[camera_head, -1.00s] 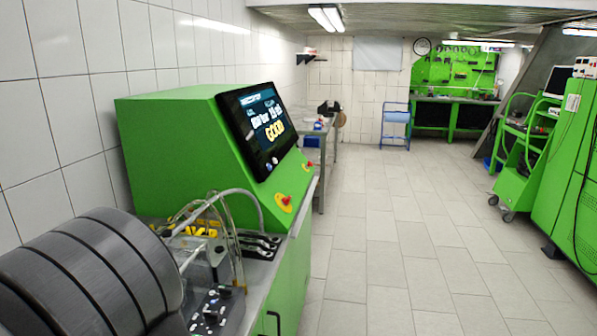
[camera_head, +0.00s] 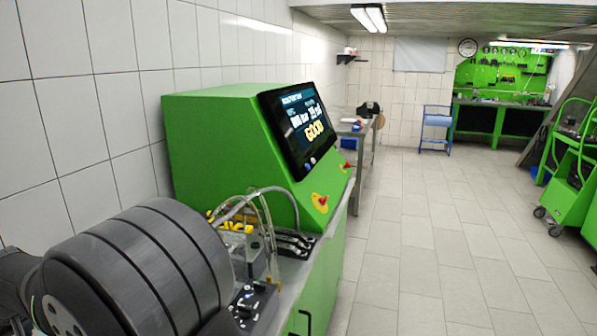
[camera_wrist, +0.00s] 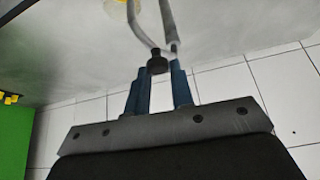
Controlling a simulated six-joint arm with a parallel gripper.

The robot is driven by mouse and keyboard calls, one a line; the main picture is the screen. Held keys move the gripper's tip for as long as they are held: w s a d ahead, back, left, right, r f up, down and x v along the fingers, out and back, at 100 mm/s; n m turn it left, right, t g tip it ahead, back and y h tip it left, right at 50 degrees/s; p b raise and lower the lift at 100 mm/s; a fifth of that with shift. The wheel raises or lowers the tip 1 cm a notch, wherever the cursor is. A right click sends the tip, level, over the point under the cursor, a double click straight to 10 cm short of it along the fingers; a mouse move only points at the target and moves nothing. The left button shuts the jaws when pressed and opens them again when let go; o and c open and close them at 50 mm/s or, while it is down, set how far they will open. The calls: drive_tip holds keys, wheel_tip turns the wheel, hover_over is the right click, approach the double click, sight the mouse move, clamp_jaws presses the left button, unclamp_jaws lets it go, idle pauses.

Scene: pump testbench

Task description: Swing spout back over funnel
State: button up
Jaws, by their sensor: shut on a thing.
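My gripper (camera_wrist: 168,68) has its two blue fingers shut on a thin grey tube with a dark end fitting (camera_wrist: 157,63), which looks like the spout (camera_wrist: 168,20). A pale second line curves beside it. In the head view, a curved grey tube (camera_head: 247,196) arches over the bench beside clear panels or tubes. I cannot tell whether it is the same tube. My gripper is hidden there behind my dark arm. No funnel can be made out with certainty; a yellow patch (camera_wrist: 122,10) shows at the top edge of the wrist view.
The green testbench cabinet (camera_head: 225,145) stands behind the tubes, its screen (camera_head: 302,128) reading "GOOD". Small fittings (camera_head: 247,300) and black levers (camera_head: 293,243) lie on the grey bench top. A white tiled wall (camera_head: 105,100) is at left.

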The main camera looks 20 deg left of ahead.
drive_tip(key=shift+s, duration=0.15)
drive_tip(key=shift+s+d+f, duration=0.15)
drive_tip(key=shift+s+d, duration=0.05)
drive_tip(key=shift+s, duration=0.3)
drive_tip(key=shift+s, duration=0.6)
